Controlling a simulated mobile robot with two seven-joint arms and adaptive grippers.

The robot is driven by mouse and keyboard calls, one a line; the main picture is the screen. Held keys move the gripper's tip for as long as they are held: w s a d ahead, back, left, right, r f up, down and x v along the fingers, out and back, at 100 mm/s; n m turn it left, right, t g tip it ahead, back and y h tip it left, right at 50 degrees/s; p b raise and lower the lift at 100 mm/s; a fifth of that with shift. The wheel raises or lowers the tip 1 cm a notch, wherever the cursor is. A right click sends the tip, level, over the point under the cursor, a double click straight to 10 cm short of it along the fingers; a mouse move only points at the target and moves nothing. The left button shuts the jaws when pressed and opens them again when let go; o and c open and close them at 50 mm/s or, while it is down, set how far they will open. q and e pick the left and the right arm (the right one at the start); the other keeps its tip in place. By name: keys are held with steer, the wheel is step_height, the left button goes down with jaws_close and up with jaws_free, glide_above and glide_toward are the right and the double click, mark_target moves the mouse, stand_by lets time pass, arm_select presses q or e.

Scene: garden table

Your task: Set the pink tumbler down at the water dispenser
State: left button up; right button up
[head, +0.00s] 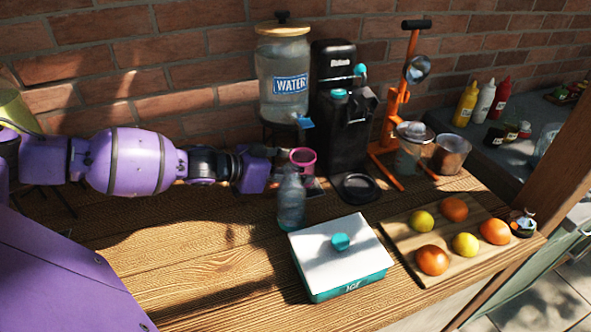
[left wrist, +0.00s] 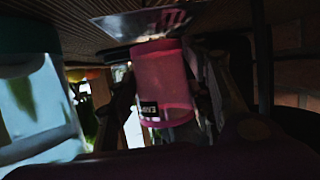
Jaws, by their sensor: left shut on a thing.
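The water dispenser (head: 283,75) is a glass jar with a wooden lid, a blue WATER label and a blue tap (head: 304,122), on a dark stand against the brick wall. The pink tumbler (head: 303,157) is just below the tap, in front of the stand. My left gripper (head: 288,155) reaches in from the left and is shut on the tumbler. In the left wrist view the pink tumbler (left wrist: 163,82) sits between the two dark fingers of my left gripper (left wrist: 168,75). I cannot tell whether its base touches the surface below. My right gripper is not in view.
A clear bottle (head: 291,202) stands close in front of the tumbler. A black coffee machine (head: 335,100) is just right of the dispenser. A white and teal ice box (head: 340,262) and a fruit board (head: 400,225) are nearer. The table's front left is clear.

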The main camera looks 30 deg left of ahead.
arm_select(q)
steer(key=shift+f, duration=0.55)
steer(key=o, duration=1.2)
steer(key=shift+r, duration=0.1)
